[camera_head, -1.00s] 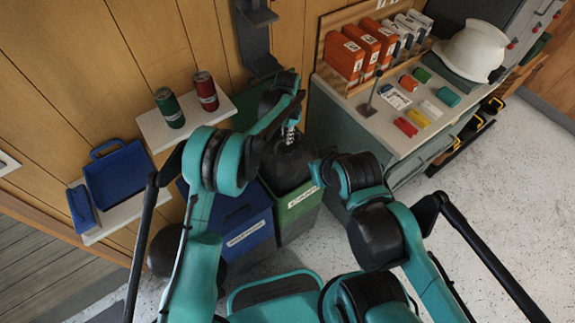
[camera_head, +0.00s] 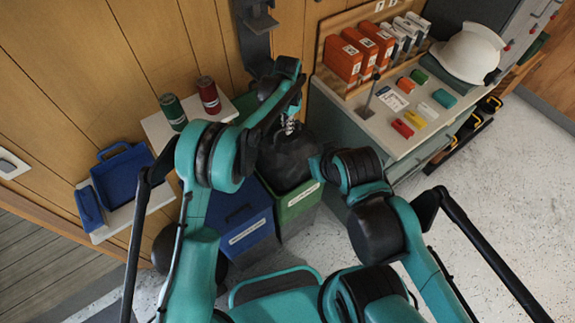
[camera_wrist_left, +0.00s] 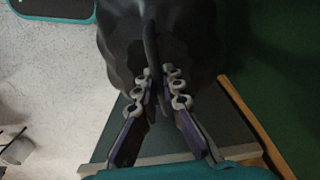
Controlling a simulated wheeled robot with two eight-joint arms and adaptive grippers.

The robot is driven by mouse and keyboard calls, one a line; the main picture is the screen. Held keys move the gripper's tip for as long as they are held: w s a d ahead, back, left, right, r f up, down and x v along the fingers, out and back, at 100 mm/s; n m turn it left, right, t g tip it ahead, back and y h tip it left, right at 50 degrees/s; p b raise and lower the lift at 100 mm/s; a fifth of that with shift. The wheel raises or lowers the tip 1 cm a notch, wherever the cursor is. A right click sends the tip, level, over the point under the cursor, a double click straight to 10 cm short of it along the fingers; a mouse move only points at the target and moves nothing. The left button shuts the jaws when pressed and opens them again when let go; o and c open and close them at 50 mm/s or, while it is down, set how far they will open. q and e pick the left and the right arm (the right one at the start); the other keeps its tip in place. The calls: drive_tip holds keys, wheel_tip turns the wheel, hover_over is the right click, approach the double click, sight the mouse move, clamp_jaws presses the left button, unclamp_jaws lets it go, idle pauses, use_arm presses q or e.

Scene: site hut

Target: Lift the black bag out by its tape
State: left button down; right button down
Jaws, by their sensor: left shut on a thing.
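The black bag (camera_head: 287,163) hangs at the mouth of the green bin (camera_head: 298,208). I cannot tell whether its bottom is clear of the rim. My left gripper (camera_head: 290,127) is above the bag and shut on its tape. In the left wrist view the dark tape (camera_wrist_left: 151,45) runs up between the fingertips of the left gripper (camera_wrist_left: 160,84), with the bulging bag (camera_wrist_left: 190,35) behind it. My right arm is at the right of the bin in the head view; its gripper does not show.
A blue bin (camera_head: 240,222) stands left of the green bin. A grey cabinet (camera_head: 345,135) with small boxes, folders and a white helmet (camera_head: 468,53) is close on the right. A wall shelf (camera_head: 160,127) with red and green cans is at the left.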

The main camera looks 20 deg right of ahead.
use_arm(q)
drive_tip(key=shift+r, duration=0.1)
drive_tip(key=shift+r+p, duration=2.5)
drive_tip(key=shift+r, duration=1.95)
drive_tip(key=shift+s+f, duration=0.1)
drive_tip(key=shift+f, duration=0.05)
